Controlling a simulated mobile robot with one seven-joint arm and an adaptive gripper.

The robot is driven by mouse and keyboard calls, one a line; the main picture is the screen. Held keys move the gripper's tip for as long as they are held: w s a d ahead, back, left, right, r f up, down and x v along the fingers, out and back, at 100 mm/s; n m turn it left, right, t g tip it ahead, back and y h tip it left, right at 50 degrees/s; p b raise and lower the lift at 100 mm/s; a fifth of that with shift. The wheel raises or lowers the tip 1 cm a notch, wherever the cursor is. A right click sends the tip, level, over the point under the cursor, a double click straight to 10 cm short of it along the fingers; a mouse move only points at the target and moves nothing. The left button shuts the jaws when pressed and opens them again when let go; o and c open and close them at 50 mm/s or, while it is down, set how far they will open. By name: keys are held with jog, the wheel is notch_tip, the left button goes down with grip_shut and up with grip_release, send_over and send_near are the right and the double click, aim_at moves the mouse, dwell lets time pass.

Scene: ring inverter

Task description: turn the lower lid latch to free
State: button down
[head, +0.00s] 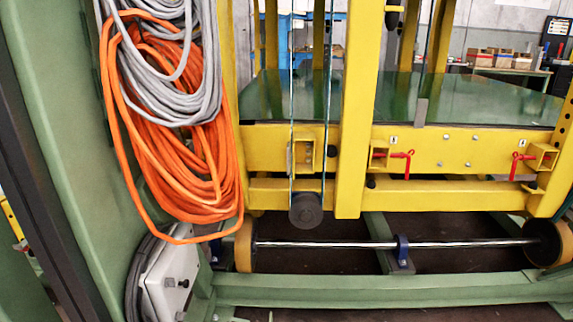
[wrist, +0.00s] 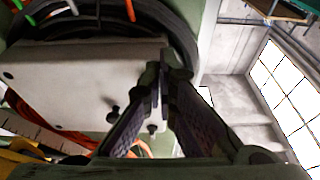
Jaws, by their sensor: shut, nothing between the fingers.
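A pale box with a flat lid (wrist: 75,85) fills the left and middle of the wrist view. A dark latch-like knob (wrist: 113,113) stands out from its face, and a second small dark knob (wrist: 152,128) shows between my fingers in the picture. I cannot tell which is the lower lid latch, or its turn position. My gripper (wrist: 163,75) is shut and empty, its tips over the lid's right edge in the picture. Contact is not clear. In the head view the box (head: 158,290) sits low at the left, with dark fittings (head: 183,283); my gripper does not show there.
Orange cable coils (head: 185,150) and grey cable (head: 180,50) hang above the box in the head view. A yellow frame (head: 350,120) with red handles (head: 405,155) stands to the right. A metal shaft (head: 330,244) runs low across. A green rail (head: 380,290) crosses the front.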

jog(key=shift+f, duration=0.15)
jog(key=d, duration=0.6)
jog(key=shift+s+f+b, duration=0.25)
jog(key=shift+b, duration=0.05)
dwell(0.4)
jog(key=shift+d, duration=0.1)
